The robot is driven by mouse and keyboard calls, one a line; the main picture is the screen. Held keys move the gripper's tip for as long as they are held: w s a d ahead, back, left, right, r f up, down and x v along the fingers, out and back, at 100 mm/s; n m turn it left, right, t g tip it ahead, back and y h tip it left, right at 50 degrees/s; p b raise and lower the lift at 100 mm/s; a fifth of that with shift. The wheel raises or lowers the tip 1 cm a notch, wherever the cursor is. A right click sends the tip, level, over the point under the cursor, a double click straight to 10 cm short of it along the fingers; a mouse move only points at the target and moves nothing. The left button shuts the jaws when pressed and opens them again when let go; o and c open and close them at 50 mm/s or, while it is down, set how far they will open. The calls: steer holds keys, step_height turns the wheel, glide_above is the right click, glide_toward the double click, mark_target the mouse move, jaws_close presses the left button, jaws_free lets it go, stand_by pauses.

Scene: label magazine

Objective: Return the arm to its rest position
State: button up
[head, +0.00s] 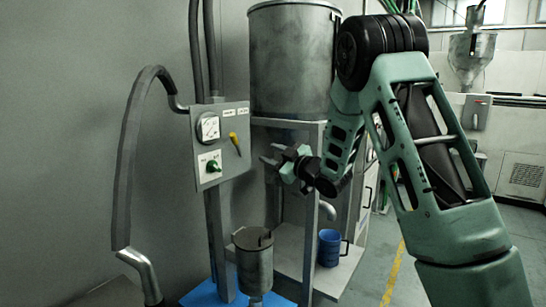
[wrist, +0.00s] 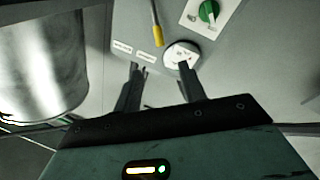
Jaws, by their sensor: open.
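My arm (head: 425,130) reaches in from the right in the head view, bent at the elbow. My gripper (head: 268,160) is in front of the metal frame under the large drum, just right of the grey control box (head: 222,145). In the wrist view the two fingers of my gripper (wrist: 162,80) stand apart with nothing between them. Beyond them the panel shows a round white-faced dial (wrist: 182,55), a yellow lever (wrist: 156,28) and a green knob (wrist: 208,11). I cannot tell the exact gap between fingers and panel.
A large metal drum (head: 290,60) stands above a shelf (head: 340,262) with a blue mug (head: 329,248). A metal hopper (head: 254,262) stands lower, in front. A bent pipe (head: 128,150) rises at left. Open floor (head: 430,270) shows at right.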

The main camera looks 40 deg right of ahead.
steer(key=shift+a, duration=0.1)
steer(key=s+a+f+m+g, duration=0.1)
steer(key=s+a+f+g, duration=0.25)
steer(key=a, duration=0.55)
steer(key=s+a+f+m+g, duration=0.1)
steer(key=s+a+f+g, duration=0.2)
steer(key=a, duration=0.5)
steer(key=s+a+f+m+g, duration=0.1)
steer(key=s+a+f+g, duration=0.15)
steer(key=s+a, duration=0.45)
steer(key=s+a+f+g+h, duration=0.1)
steer(key=s+a+g, duration=0.2)
steer(key=s, duration=0.6)
steer(key=s+a+f+n+g+h, duration=0.1)
steer(key=s+a+g, duration=0.1)
steer(key=s, duration=0.7)
steer(key=s+a+f+g+h, duration=0.1)
steer(key=s+a+g, duration=0.2)
steer(key=s, duration=0.6)
steer(key=shift+s+a+f+n+g, duration=0.2)
steer(key=shift+a+f+n+g, duration=0.15)
steer(key=shift+g, duration=0.55)
